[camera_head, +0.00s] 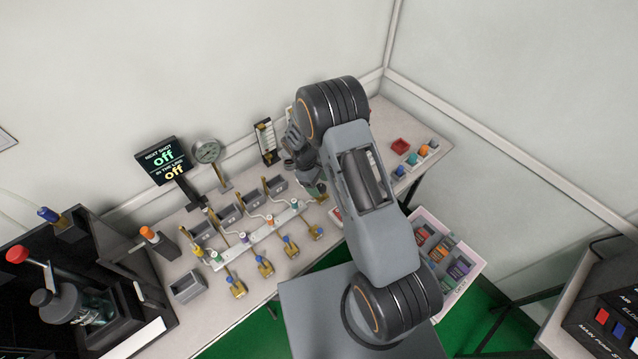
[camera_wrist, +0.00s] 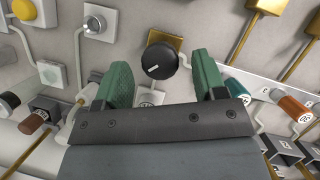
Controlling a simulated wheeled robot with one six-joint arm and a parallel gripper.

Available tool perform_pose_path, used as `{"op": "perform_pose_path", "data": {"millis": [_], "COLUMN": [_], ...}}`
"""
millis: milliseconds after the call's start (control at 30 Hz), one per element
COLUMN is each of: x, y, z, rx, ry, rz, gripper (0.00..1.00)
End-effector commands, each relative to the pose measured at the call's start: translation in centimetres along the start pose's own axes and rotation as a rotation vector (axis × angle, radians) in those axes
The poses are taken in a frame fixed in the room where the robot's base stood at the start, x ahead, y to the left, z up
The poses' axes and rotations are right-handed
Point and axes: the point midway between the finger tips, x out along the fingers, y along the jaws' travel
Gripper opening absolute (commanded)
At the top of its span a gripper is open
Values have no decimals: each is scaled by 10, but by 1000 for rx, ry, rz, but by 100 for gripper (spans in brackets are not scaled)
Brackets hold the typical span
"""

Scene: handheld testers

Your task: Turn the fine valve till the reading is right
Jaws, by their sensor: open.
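A round black knob (camera_wrist: 158,65) with a white pointer line sits on a brass plate, with a small label below it that I cannot read. It looks like the fine valve. My gripper (camera_wrist: 161,72) is open, with one green finger on each side of the knob and a gap on both sides. In the head view my arm hides most of the gripper and the knob. A dark display (camera_head: 160,172) reads "NEXT SHOT off" and "IN THE LINE off". A round dial gauge (camera_head: 206,151) stands beside it; its needle is too small to read.
A white rail (camera_head: 243,240) with coloured fittings and several brass valves (camera_head: 263,265) lies left of my arm. A flow tube panel (camera_head: 266,141) stands behind. In the wrist view a silver fitting (camera_wrist: 95,23) and a yellow button (camera_wrist: 23,10) are upper left.

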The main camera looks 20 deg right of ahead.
Motion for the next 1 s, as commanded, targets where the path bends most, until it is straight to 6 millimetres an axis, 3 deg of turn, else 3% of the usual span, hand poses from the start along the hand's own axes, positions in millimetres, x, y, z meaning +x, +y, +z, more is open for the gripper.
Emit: {"op": "perform_pose_path", "data": {"millis": [433, 900, 1000], "x": [7, 6, 7], "y": [0, 0, 0], "z": [0, 0, 0], "rx": [0, 0, 1], "ry": [-1, -1, -1], "rz": [0, 0, -1], "gripper": [64, 19, 16]}}
